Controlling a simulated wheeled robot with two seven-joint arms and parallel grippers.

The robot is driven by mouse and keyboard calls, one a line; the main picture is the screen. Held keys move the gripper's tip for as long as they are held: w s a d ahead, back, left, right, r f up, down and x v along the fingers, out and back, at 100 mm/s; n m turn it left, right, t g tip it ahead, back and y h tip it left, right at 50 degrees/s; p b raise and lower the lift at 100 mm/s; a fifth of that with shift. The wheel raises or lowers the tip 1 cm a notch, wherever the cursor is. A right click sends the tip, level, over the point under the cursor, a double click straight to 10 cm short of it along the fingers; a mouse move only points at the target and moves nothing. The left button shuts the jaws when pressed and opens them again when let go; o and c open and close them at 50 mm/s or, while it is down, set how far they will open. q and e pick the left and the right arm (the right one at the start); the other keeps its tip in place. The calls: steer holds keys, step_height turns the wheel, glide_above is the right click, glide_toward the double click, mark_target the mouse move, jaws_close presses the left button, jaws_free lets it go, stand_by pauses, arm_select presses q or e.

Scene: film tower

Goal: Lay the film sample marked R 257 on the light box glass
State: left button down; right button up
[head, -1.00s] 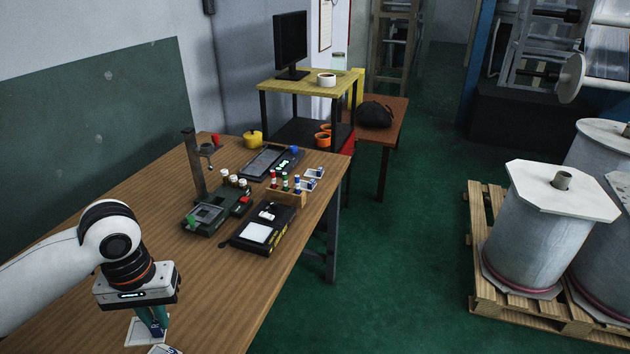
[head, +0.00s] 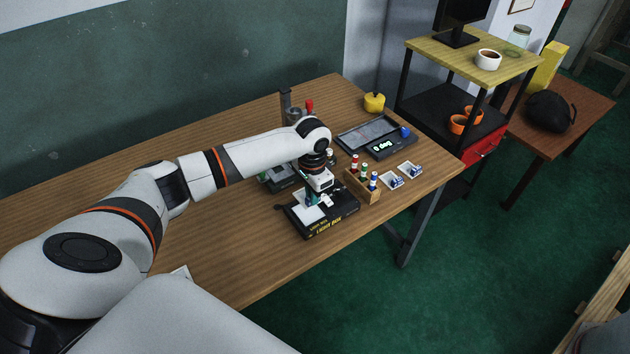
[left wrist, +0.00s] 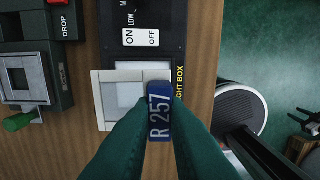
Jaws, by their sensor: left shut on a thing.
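My left gripper (head: 311,199) is over the light box (head: 343,211) near the table's front edge. In the left wrist view, its green fingers (left wrist: 157,118) are shut on the blue tag of the film sample marked R 257 (left wrist: 122,94). The sample is a pale square frame with grey film. It lies across the light box glass (left wrist: 130,65), hiding most of it; a bright strip shows beyond the frame. The frame sticks out past the box's left side. I cannot tell whether it touches the glass. My right gripper is not in view.
A wooden rack with three coloured bottles (head: 363,188) stands right of the light box, with two small blue-tagged samples (head: 408,169) beyond it. A device with a green lever (left wrist: 20,121) sits close beside the box.

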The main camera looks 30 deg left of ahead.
arm_select(q)
steer(key=shift+a+f, duration=0.1)
steer(key=shift+f, duration=0.15)
steer(key=shift+f+b, duration=0.2)
steer(key=shift+b, duration=0.25)
step_height(320, 180, down, 2)
steer(key=b, duration=0.3)
steer(key=shift+w+f, duration=0.1)
steer(key=shift+f, duration=0.05)
steer(key=shift+f+b, duration=0.6)
steer(key=shift+b, duration=0.2)
steer(key=shift+f, duration=0.6)
steer(key=shift+p, duration=0.65)
steer(key=shift+f+p, duration=0.3)
steer(key=shift+p, duration=0.05)
